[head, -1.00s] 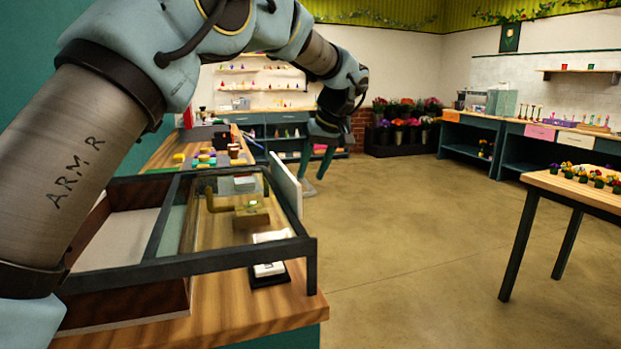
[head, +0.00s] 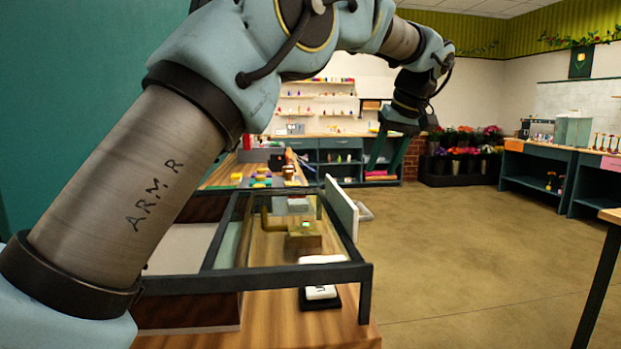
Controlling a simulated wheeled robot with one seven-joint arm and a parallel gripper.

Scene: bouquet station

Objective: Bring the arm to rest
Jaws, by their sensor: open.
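My arm (head: 150,170) spans the left and top of the head view, raised and bent over the counter. My gripper (head: 384,162) hangs at its far end, right of the back shelves, with two teal fingers pointing down. The fingers are apart and nothing shows between them. It looks clear of the surfaces around it, though its exact height and distance are hard to tell.
A black-framed glass-topped case (head: 300,275) stands on the wooden counter (head: 270,325) beneath my arm. A white panel (head: 341,208) stands at its right side. Flower buckets (head: 465,160) stand by the back wall. Open floor (head: 470,250) lies right of the counter.

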